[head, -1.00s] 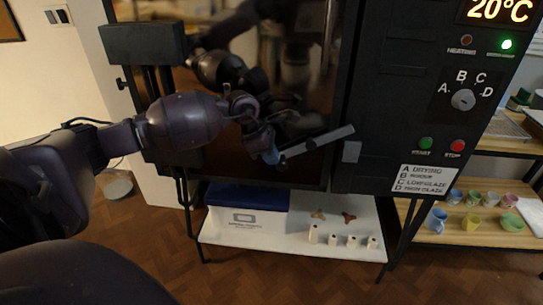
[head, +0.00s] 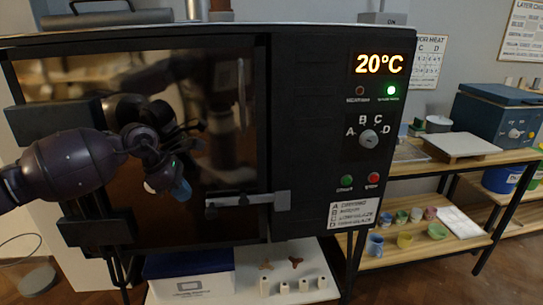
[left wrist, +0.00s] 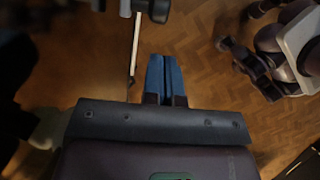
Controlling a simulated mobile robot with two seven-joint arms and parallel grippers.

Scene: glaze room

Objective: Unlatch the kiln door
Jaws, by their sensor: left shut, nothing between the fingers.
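The kiln door (head: 215,100) is dark and glossy, and it looks closed in its frame. The latch bar (head: 232,201) is grey and lies about level across the lower right of the door. Its right end is at the pale bracket (head: 283,200) on the kiln's front; I cannot tell how firmly it sits there. My left gripper (head: 181,191) is in front of the door, a little left of the bar's left end and apart from it in the picture. Its blue fingers are together and empty in the left wrist view (left wrist: 165,78). My right gripper is not in view.
The control panel (head: 368,139) reads 20°C with a green light lit. Below the kiln, a white shelf (head: 240,291) holds a box (head: 187,288) and several small white posts. At right, a wooden rack (head: 450,251) holds colored cups. Floor shows at lower right.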

